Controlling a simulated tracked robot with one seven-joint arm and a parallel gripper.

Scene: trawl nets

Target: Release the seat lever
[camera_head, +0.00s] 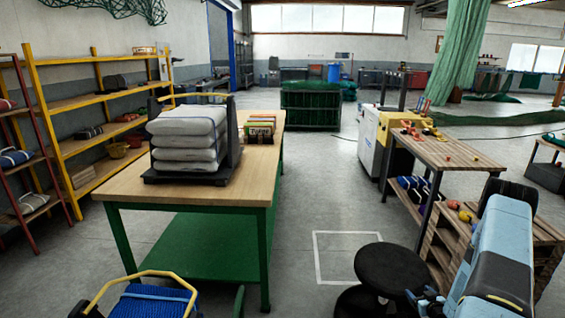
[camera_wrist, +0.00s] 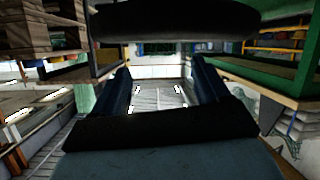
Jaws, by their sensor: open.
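A round black stool (camera_head: 392,268) stands on the floor in the lower right of the head view, with a dark base partly showing under its seat. In the wrist view, which looks upside down, a broad dark rounded shape (camera_wrist: 175,22), apparently the stool's seat, crosses the top. I cannot make out the seat lever in either view. My gripper (camera_wrist: 160,78) is open, its two dark blue fingers apart with nothing seen between them. In the head view my pale blue arm reaches down at the right, close to the stool's right side.
A wood-topped green table (camera_head: 250,188) with stacked white bundles stands left of the stool. A wooden workbench (camera_head: 450,153) with small red and yellow parts stands behind it at the right. A blue net bundle (camera_head: 150,300) is at the bottom left. Open floor lies between table and workbench.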

